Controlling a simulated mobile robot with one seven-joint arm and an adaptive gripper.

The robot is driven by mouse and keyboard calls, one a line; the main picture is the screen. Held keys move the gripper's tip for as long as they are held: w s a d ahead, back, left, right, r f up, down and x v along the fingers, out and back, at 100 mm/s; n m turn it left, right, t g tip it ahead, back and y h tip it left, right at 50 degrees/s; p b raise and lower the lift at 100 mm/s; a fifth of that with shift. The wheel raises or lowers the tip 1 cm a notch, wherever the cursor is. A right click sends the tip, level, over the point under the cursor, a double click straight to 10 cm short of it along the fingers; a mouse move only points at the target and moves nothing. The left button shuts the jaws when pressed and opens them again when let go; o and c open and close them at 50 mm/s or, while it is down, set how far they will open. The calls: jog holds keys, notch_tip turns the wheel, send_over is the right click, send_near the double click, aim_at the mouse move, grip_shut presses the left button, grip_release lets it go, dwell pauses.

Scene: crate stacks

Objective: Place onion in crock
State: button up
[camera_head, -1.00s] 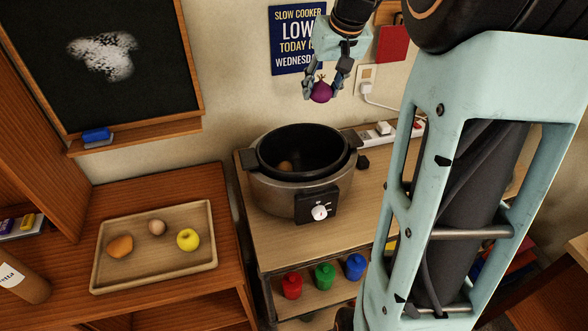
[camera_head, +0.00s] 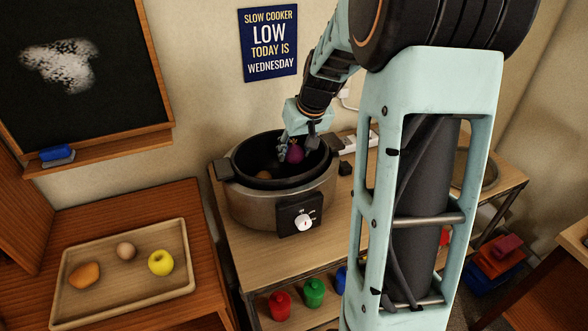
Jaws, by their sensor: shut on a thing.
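The onion (camera_head: 295,153) is purple and round. My gripper (camera_head: 294,146) is shut on it, pointing down at the right part of the crock's opening. The crock (camera_head: 285,207) is a slow cooker with a dark inner pot and a dial on its front, standing on a wooden-topped shelf unit. A brownish round item (camera_head: 263,175) lies inside the pot, partly hidden by the rim. I cannot tell whether the onion touches the pot's inside.
A wooden tray (camera_head: 92,316) at the left holds an orange item (camera_head: 84,275), a brownish round item (camera_head: 126,250) and a yellow apple (camera_head: 161,262). Red (camera_head: 280,304) and green (camera_head: 314,292) jars stand on the lower shelf.

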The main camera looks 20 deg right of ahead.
aim_at(292, 175)
jog(key=shift+f, duration=3.05)
jog(key=shift+f, duration=0.1)
jog(key=o, duration=0.9)
jog(key=shift+f, duration=0.1)
jog(key=shift+c, duration=0.2)
jog(key=shift+o, duration=1)
jog(key=shift+r, duration=0.5)
jog(key=v, duration=1.1)
jog(key=shift+s+r, duration=0.2)
